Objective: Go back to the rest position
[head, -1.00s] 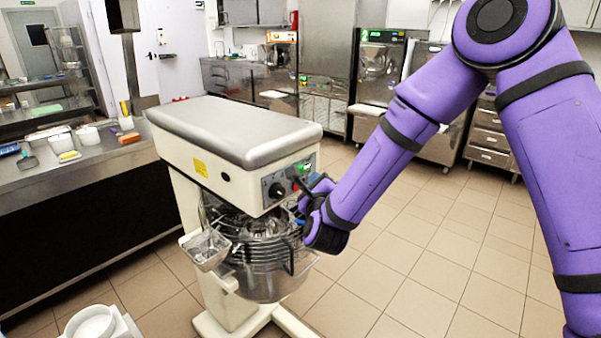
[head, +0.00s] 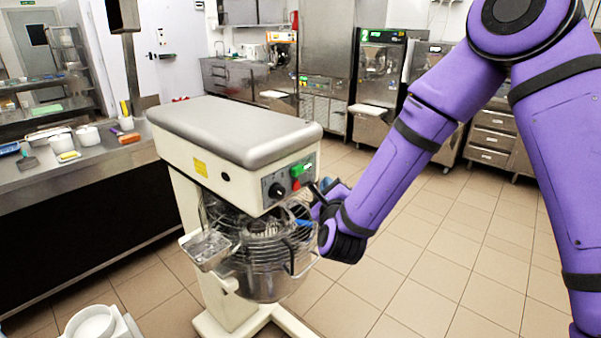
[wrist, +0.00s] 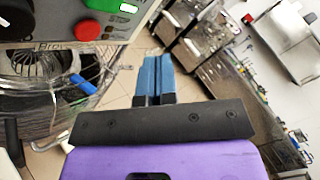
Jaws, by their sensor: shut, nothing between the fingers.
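My gripper (wrist: 154,78) shows in the wrist view with its two blue fingers together and nothing between them. In the head view my purple arm comes down from the upper right, and my gripper is partly hidden at the mixer's right front. The planetary mixer (head: 235,133) stands upright with a grey top and a cream body. Its control panel has a black knob (head: 276,190), a red button (head: 296,184) and a green switch (head: 299,169). In the wrist view the red button (wrist: 87,29) is left of the fingers, apart from them.
A wire guard and steel bowl (head: 262,275) sit under the mixer head, close to my wrist. A steel counter (head: 90,165) with containers is at the left. Batch freezers (head: 380,75) line the back wall. The tiled floor (head: 430,255) at the right is clear.

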